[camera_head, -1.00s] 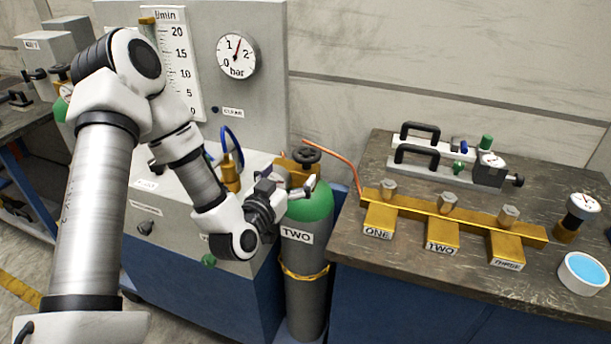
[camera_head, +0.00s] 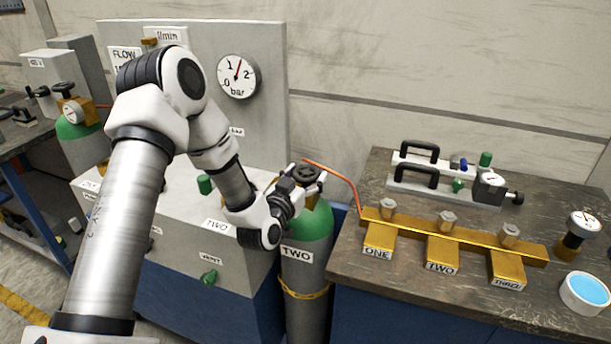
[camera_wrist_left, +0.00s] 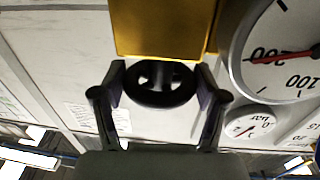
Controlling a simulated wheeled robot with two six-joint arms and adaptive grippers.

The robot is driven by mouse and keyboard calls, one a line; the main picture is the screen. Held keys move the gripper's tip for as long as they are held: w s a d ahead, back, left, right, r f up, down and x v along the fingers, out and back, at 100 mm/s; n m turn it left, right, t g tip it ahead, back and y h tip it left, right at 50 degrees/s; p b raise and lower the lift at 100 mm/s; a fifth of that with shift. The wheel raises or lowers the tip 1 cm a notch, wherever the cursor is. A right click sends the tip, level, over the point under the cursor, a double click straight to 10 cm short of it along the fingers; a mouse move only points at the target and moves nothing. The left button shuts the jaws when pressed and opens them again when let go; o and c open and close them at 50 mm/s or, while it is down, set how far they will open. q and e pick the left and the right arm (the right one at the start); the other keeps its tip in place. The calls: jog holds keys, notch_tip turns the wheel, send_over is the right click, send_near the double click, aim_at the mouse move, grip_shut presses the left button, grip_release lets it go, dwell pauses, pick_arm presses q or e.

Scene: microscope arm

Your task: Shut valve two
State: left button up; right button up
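The grey gas cylinder labelled TWO (camera_head: 299,255), with a green shoulder, stands upright between the panel cabinet and the bench. A black handwheel (camera_head: 306,172) sits at its top, and it also shows in the left wrist view (camera_wrist_left: 160,86) before a brass block. My left gripper (camera_head: 305,180) reaches it from the left. In the left wrist view its fingers stand spread, one on each side of the wheel. They look very close to the rim; I cannot tell whether they touch it. My right gripper is not in view.
The cabinet beside my left arm carries a bar gauge (camera_head: 238,76) and a green knob (camera_head: 205,185). An orange hose (camera_head: 335,176) runs towards a brass manifold (camera_head: 455,236) on the bench, labelled ONE, TWO, THREE. A pressure gauge (camera_wrist_left: 285,50) is close by in the left wrist view.

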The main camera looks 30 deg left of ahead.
pick_arm(q)
jog(key=shift+a+r+m+h+p, duration=0.15)
jog(key=shift+m+h+p, duration=0.3)
jog(key=shift+h, duration=0.55)
jog(key=shift+m+h, duration=0.3)
jog(key=shift+m, duration=0.05)
jog(key=o, duration=1.2)
jog(key=shift+w, duration=0.1)
jog(key=shift+c, duration=0.2)
jog(key=shift+f, duration=0.2)
jog(key=s, duration=1.2)
